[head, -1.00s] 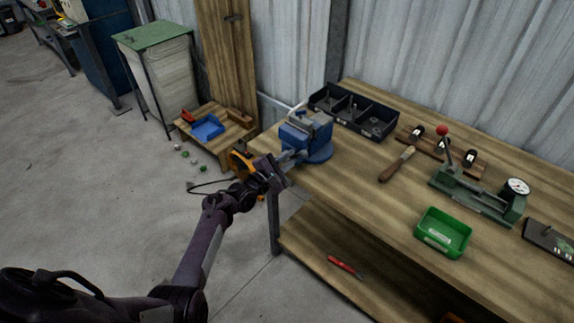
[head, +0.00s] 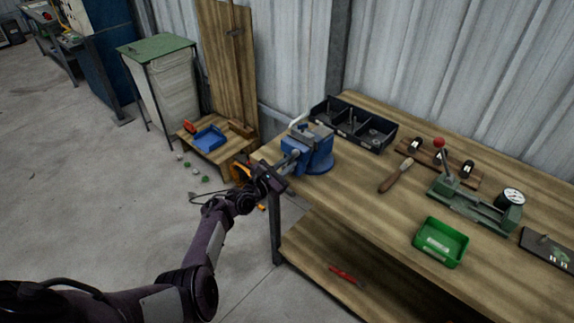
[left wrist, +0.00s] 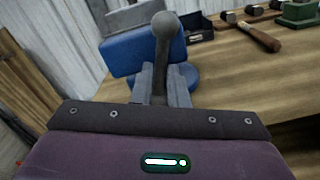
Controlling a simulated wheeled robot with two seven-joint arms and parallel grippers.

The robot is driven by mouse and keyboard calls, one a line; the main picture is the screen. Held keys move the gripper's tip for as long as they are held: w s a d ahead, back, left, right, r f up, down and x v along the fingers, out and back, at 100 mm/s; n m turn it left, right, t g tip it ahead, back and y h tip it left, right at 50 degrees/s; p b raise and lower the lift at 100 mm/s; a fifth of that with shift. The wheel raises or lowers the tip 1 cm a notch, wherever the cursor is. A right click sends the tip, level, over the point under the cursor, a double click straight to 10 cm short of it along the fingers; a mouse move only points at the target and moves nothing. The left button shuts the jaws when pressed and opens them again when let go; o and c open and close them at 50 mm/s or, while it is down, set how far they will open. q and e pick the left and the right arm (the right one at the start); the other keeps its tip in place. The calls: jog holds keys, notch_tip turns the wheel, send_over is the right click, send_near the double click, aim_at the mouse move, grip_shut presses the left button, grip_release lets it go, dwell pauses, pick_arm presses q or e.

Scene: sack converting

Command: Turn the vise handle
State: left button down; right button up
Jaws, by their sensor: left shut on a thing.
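The blue bench vise (head: 318,156) stands at the left end of the workbench; it also shows at the top of the left wrist view (left wrist: 122,55). The vise handle (left wrist: 165,28) is a grey bar with a round ball end. My left gripper (head: 282,170) is at the front of the vise, just off the bench's left edge. In the left wrist view its two fingers (left wrist: 163,82) are shut on the handle, one on each side, with the ball end past the fingertips. The rest of the handle is hidden. My right gripper is not in view.
The workbench (head: 350,193) holds a black divided bin (head: 367,143), a wooden-handled tool (head: 389,183), a green press (head: 470,205) and a green tray (head: 427,252). Red pliers (head: 347,276) lie on the lower shelf. A low wooden stand (head: 226,154) is behind my gripper.

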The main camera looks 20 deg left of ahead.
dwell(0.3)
pick_arm(q)
jog(key=c, duration=1.4)
grip_release()
jog(key=shift+f, duration=0.1)
jog(key=shift+c, duration=0.2)
jog(key=shift+s+a, duration=0.15)
jog(key=shift+s, duration=0.2)
jog(key=v, duration=0.7)
jog(key=shift+p, duration=0.35)
